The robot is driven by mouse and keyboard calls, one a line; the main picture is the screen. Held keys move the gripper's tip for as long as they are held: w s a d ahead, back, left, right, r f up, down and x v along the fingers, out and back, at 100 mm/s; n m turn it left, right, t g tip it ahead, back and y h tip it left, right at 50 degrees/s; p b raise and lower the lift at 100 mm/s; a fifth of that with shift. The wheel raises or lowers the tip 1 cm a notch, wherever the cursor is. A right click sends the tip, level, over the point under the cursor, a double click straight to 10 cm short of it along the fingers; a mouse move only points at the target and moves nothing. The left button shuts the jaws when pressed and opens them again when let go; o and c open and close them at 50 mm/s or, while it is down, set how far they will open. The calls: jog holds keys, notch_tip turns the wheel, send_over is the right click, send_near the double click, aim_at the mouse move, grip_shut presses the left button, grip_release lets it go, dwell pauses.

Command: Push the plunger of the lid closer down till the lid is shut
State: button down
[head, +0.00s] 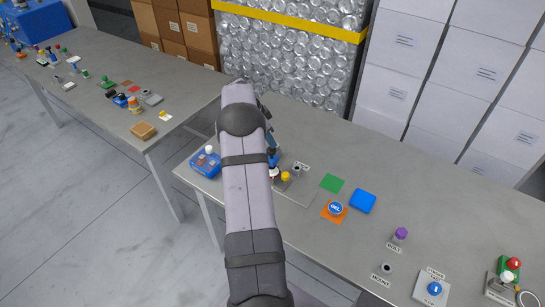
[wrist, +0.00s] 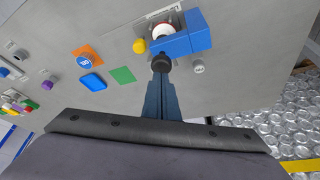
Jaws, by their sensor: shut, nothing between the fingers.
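The lid closer (wrist: 190,38) is a blue frame at the top of the wrist view, with a white and red cup-like part (wrist: 162,30) beside its left arm. A black round knob (wrist: 161,62), seemingly the plunger top, shows at my fingertips. My gripper (wrist: 161,75) is shut and empty, its dark blue fingers together right at the knob. I cannot tell whether they touch it. In the head view my arm hides much of the closer; part of the white and red piece (head: 273,173) shows beside it. The lid's seating is hidden.
A yellow knob (wrist: 139,46) and a grey post (wrist: 197,67) stand close to the closer. A green square (head: 332,183), a blue pad (head: 363,201) and an orange plate (head: 334,211) with a blue button lie to the right. A blue box (head: 205,163) stands at the left edge.

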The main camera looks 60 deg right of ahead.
jog(key=shift+r, duration=0.1)
jog(key=shift+r+p, duration=1.35)
jog(key=shift+r, duration=1.1)
jog(key=w+a+r+n+t+y, duration=0.1)
jog(key=w+a+r+n, duration=0.15)
jog(key=a+n, duration=0.75)
jog(key=w+a+r+n+t+y, duration=0.1)
jog(key=w+a+n, duration=0.15)
jog(key=a, duration=1.55)
jog(key=s+a+f+n+y, duration=0.1)
jog(key=s+a+n, duration=0.4)
jog(key=a, duration=0.5)
jog(key=s+a+n+y, duration=0.1)
jog(key=s+a+n, duration=0.5)
jog(key=s+a, duration=0.4)
jog(key=shift+a+f, duration=0.4)
jog(key=shift+a, duration=0.4)
